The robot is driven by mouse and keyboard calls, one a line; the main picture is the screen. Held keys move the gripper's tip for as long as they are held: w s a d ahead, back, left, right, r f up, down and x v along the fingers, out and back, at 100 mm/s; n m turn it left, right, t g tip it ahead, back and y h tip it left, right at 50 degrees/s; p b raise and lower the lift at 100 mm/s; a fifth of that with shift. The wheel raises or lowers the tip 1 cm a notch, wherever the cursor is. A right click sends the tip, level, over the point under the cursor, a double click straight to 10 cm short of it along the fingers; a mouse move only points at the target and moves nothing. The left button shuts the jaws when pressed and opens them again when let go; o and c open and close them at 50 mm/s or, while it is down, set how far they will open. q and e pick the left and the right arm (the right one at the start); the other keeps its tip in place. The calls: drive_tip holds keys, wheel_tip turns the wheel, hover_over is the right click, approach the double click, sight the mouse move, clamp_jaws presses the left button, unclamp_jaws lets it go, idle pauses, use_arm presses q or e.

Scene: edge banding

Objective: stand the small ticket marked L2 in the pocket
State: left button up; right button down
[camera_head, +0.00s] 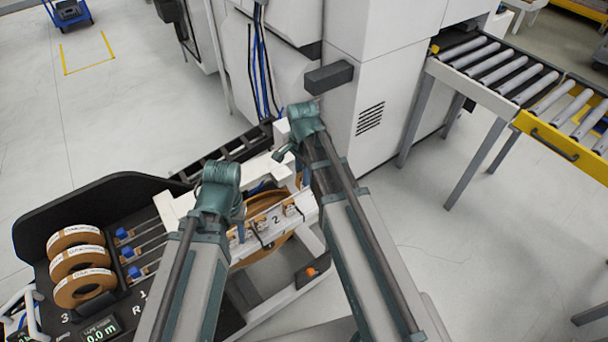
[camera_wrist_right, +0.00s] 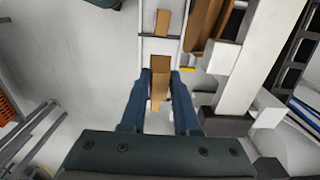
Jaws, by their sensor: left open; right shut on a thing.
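My right gripper (camera_wrist_right: 160,78) is shut on a narrow brown strip-like piece (camera_wrist_right: 159,92) in the right wrist view. No marking on it is readable, so I cannot tell whether it is the L2 ticket. In the head view my right gripper (camera_head: 281,154) points down beside the white machine frame, its fingertips unclear. My left gripper (camera_head: 238,213) is open over the left part of the frame, mostly hidden by its own wrist. A white rail marked 2 (camera_head: 277,219) carries small clips. I cannot make out the pocket with certainty.
Several brown banding rolls (camera_head: 84,287) sit on a black cart (camera_head: 40,225) at the left, beside blue-knobbed rods (camera_head: 127,252). A large white machine (camera_head: 385,65) stands behind my right arm. A roller conveyor (camera_head: 500,68) is at the right.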

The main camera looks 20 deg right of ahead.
drive_tip(key=shift+f+b, duration=4.2)
drive_tip(key=shift+f, duration=0.15)
drive_tip(key=shift+f+b, duration=0.5)
drive_tip(key=c, duration=0.6)
unclamp_jaws()
drive_tip(key=shift+o, duration=0.2)
drive_tip(key=shift+r, duration=0.1)
wheel_tip(320, 180, up, 14)
drive_tip(key=p, duration=1.4)
drive_tip(key=shift+f, duration=0.2)
